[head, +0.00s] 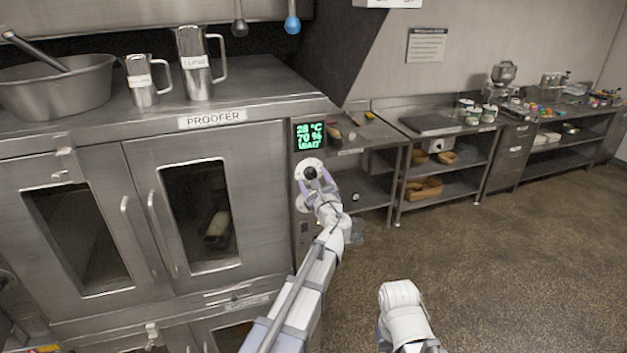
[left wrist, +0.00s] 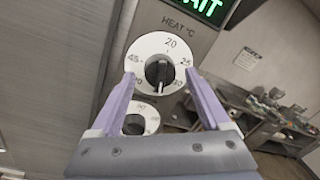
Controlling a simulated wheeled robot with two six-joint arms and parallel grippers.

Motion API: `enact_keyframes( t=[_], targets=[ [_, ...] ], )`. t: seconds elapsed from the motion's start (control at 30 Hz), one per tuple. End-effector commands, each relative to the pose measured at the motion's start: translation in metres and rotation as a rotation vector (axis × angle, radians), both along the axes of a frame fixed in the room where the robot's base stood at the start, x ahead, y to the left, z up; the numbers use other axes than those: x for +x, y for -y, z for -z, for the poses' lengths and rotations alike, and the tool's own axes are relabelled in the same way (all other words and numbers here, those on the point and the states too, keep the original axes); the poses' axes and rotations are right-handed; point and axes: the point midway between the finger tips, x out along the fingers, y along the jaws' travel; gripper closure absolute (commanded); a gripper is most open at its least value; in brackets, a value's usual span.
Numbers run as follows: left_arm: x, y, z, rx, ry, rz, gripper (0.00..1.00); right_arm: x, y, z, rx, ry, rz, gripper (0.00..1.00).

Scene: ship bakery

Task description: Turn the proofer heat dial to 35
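The proofer heat dial shows in the left wrist view as a white numbered disc (left wrist: 146,45) with a black knob (left wrist: 159,74) at its middle, under the label HEAT °C. I can read 20 at the top, 25 at the right and 45 at the left. The knob's bar stands roughly upright; which end is the pointer is unclear. In the head view the dial (head: 303,165) is partly hidden. My left gripper (left wrist: 159,76) is open, its fingers either side of the knob, no clear contact. The display (head: 309,135) reads 28 °C, 70 % and WAIT.
A second dial (left wrist: 140,120) sits just below, partly hidden by my gripper. The proofer doors (head: 215,200) with handles are shut, left of the panel. Jugs (head: 196,65) and a bowl (head: 55,88) stand on top. The floor (head: 500,260) at right is clear.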

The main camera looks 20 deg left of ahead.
Motion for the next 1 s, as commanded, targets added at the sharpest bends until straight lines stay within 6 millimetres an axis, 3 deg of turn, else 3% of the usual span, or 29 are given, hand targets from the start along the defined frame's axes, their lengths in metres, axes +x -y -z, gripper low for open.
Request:
enact_keyframes(
  t=[0.37,0.8,1.0],
  targets=[
    [-0.006,0.003,0.0,0.001,-0.001,0.0,0.2,0.0,0.0,0.0,0.0,0.0,0.0,1.0],
    [-0.062,0.034,0.002,0.001,0.0,0.002,0.2,0.0,0.0,0.002,0.0,0.0,0.0,1.0],
    [-0.068,0.039,0.002,0.001,-0.001,0.0,0.2,0.0,0.0,0.002,0.0,0.0,0.0,1.0]
  ],
)
